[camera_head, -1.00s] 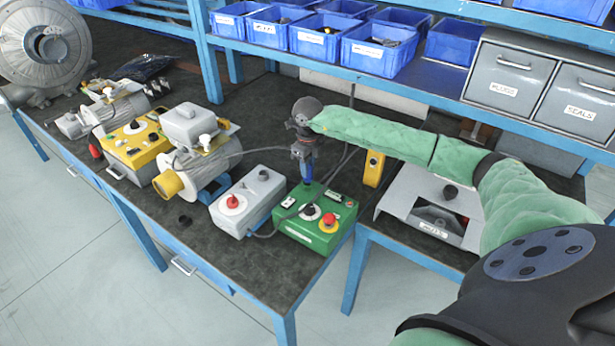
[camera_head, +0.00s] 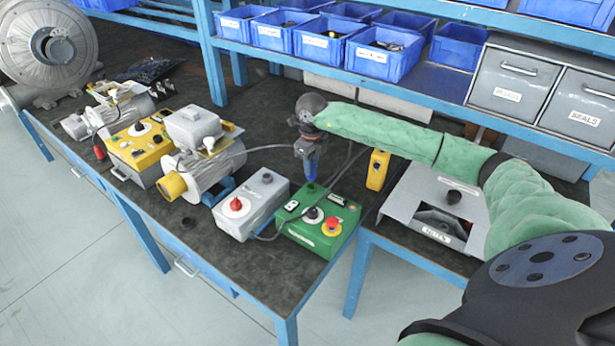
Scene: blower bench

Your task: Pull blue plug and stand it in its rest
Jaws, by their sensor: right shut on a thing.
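The blue plug (camera_head: 311,171) is upright between the fingers of my right gripper (camera_head: 310,160), which is shut on it. The plug is over the back left of the green control box (camera_head: 318,243), just above a dark round spot on its top. A small gap seems to show, but it is too small to be sure. The box top also carries a red button and a black knob. My left gripper is out of view.
A grey box (camera_head: 262,202) with a red knob stands just left of the green box. A motor (camera_head: 205,170) and a yellow box (camera_head: 140,140) are farther left. A yellow block (camera_head: 377,170) and a grey housing (camera_head: 435,205) are to the right. The front bench strip is clear.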

